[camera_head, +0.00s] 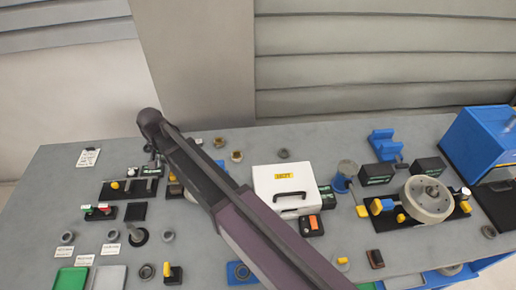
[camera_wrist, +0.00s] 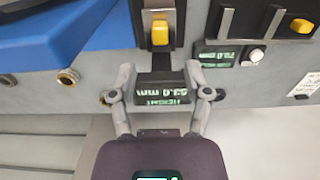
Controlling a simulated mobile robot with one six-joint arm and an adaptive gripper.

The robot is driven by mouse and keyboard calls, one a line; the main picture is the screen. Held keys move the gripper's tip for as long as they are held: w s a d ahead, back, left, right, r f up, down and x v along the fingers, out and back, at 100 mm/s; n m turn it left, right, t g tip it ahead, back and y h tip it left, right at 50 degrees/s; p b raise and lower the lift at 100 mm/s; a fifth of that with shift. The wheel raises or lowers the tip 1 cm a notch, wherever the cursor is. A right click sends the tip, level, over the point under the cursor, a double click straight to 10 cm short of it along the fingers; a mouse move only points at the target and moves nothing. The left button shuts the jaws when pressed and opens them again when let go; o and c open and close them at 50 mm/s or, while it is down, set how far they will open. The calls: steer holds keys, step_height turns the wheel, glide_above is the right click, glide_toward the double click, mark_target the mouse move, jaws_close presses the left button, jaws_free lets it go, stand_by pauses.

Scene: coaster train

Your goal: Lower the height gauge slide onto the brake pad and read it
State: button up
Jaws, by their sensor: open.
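In the wrist view my gripper (camera_wrist: 160,76) is open, its two fingers spread on either side of a black readout box (camera_wrist: 165,93) with lit digits and "mm", seen upside down. I cannot tell whether they touch it. Just beyond the box stands a dark fixture with a yellow block (camera_wrist: 160,33), apart from the fingers; it looks like a gauge slide. I cannot make out the brake pad for certain. In the head view my arm hides the gripper and most of this fixture; a yellow bit (camera_head: 173,178) shows beside the arm.
A second fixture with a yellow block (camera_wrist: 301,26) and readout (camera_wrist: 229,54) stands to the right in the wrist view. A large blue body (camera_wrist: 55,35) fills the upper left. In the head view, a white case (camera_head: 284,184) and a round metal disc (camera_head: 427,199) stand right of my arm.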

steer(key=shift+r+p, duration=3.1)
steer(key=shift+r, duration=0.3)
steer(key=shift+m, duration=0.3)
steer(key=shift+w+d+f+b, duration=0.4)
steer(key=shift+d+f+b, duration=0.5)
steer(key=shift+d, duration=4.35)
steer(key=shift+w+d+f+b, duration=0.4)
steer(key=shift+d+f+b, duration=0.55)
steer(key=shift+d, duration=4.3)
steer(key=shift+w+d+f+b, duration=0.4)
steer(key=shift+d+f+b, duration=0.5)
steer(key=shift+d, duration=4.35)
steer(key=shift+s+d+f, duration=0.1)
steer(key=shift+d, duration=0.25)
steer(key=shift+m, duration=0.3)
steer(key=s+d+f+b, duration=0.1)
steer(key=s+d, duration=0.1)
steer(key=d, duration=0.3)
steer(key=s+d+f+b, duration=0.1)
steer(key=s+d, duration=0.1)
steer(key=d, duration=0.3)
steer(key=s+d+f+b, duration=0.1)
steer(key=s+d, duration=0.1)
steer(key=d, duration=0.4)
steer(key=shift+s+d+f+b, duration=0.1)
steer(key=shift+s+f+b, duration=0.1)
steer(key=shift+s+b, duration=0.1)
